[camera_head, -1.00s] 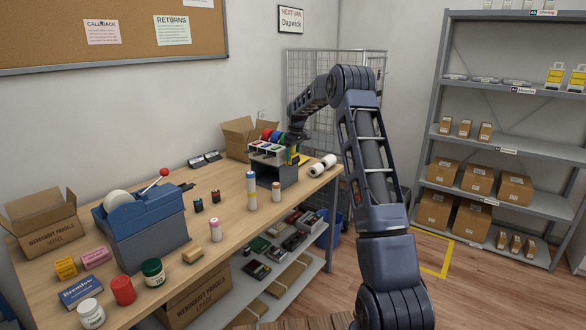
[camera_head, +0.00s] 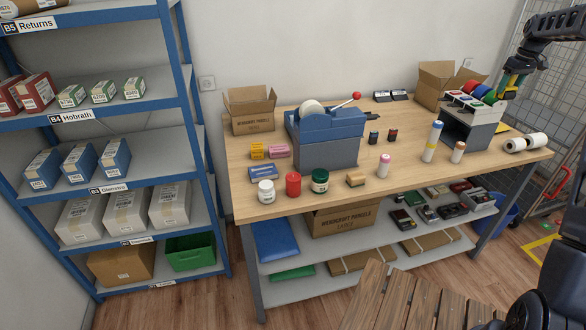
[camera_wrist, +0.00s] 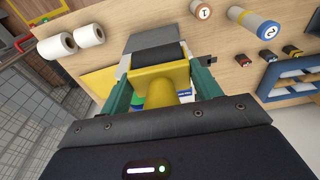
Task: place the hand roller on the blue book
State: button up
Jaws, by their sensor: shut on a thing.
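My gripper (camera_head: 508,84) is shut on the hand roller, a yellow tool (camera_wrist: 160,84) with a black roller (camera_wrist: 158,56). In the wrist view the roller sits between the green fingers. In the head view my gripper is at the upper right, beside and above the grey stand (camera_head: 470,132); the roller there is small and partly hidden. The blue book (camera_head: 262,173) lies flat at the left front of the wooden table, far left of my gripper. A white jar (camera_head: 266,191) stands just in front of it.
The wooden table (camera_head: 225,160) holds a blue tape dispenser (camera_head: 328,152), a red jar (camera_head: 293,184), a green jar (camera_head: 319,181) and yellow and pink small boxes beside the book. White rolls (camera_head: 526,143) lie near the right end. A tall blue shelf (camera_head: 190,120) stands left.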

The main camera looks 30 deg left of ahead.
notch_tip(320, 180, up, 6)
jog(key=shift+s+a+r, duration=0.1)
jog(key=shift+a, duration=0.55)
jog(key=s+a+n, duration=0.3)
jog(key=s+a, duration=0.3)
jog(key=a, duration=0.9)
jog(key=s+a+n+g, duration=0.1)
jog(key=s+a+n, duration=0.35)
jog(key=a, duration=1.05)
jog(key=s+a+n, duration=0.2)
jog(key=s+a, duration=0.5)
jog(key=a, duration=0.7)
jog(key=n+g, duration=0.1)
jog(key=n, duration=0.8)
send_over(262, 170)
jog(key=shift+m, duration=0.25)
jog(key=f, duration=3.1)
jog(key=shift+w+d, duration=0.2)
jog(key=shift+d, duration=0.05)
jog(key=shift+f, duration=0.4)
